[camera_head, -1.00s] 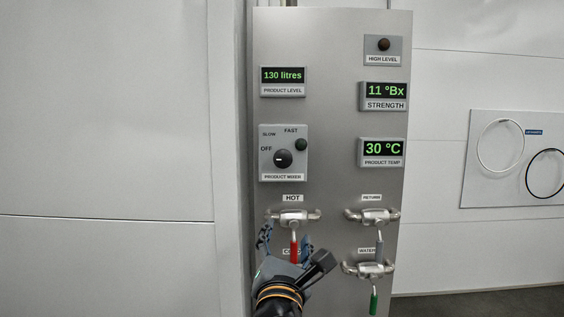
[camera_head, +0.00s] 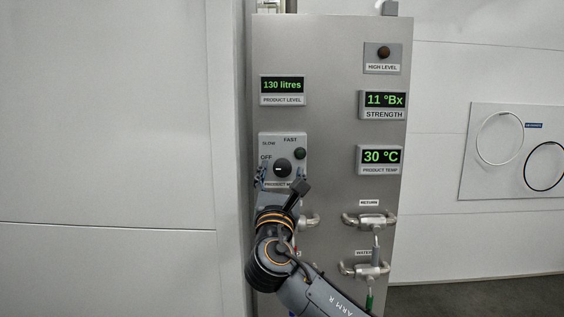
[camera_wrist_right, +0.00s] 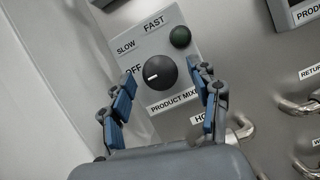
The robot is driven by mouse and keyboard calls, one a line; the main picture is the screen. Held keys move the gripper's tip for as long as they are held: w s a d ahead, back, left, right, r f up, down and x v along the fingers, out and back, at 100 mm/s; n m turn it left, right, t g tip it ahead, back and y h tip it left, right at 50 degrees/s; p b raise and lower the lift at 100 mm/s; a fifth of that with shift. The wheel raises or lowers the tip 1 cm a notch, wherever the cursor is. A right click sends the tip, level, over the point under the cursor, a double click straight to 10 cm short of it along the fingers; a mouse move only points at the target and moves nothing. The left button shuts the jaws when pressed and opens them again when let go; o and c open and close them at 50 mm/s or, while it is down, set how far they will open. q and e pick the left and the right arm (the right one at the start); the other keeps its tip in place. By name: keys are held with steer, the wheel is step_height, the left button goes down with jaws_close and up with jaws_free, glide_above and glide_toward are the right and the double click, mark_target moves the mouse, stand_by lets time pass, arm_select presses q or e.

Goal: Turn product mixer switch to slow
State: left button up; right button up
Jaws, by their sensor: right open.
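The product mixer panel (camera_head: 269,144) is a grey plate on the steel cabinet, with OFF, SLOW and FAST labels and a green lamp at its upper right. Its black round switch (camera_head: 283,169) has a white mark pointing left toward OFF; the switch also shows in the right wrist view (camera_wrist_right: 160,73). My right gripper (camera_head: 280,177) is just below the switch in the head view. In the wrist view its blue-padded fingers (camera_wrist_right: 165,105) are spread and empty, with the switch beyond and between them, apart from it. My left gripper is not in view.
Displays for product level (camera_head: 283,86), strength (camera_head: 383,100) and temperature (camera_head: 380,156) are on the same cabinet. Pipe valves labelled return (camera_head: 369,220) and water (camera_head: 364,270) stick out at lower right. A white wall stands close on the left.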

steer(key=shift+w+r, duration=0.2)
steer(key=shift+w, duration=0.4)
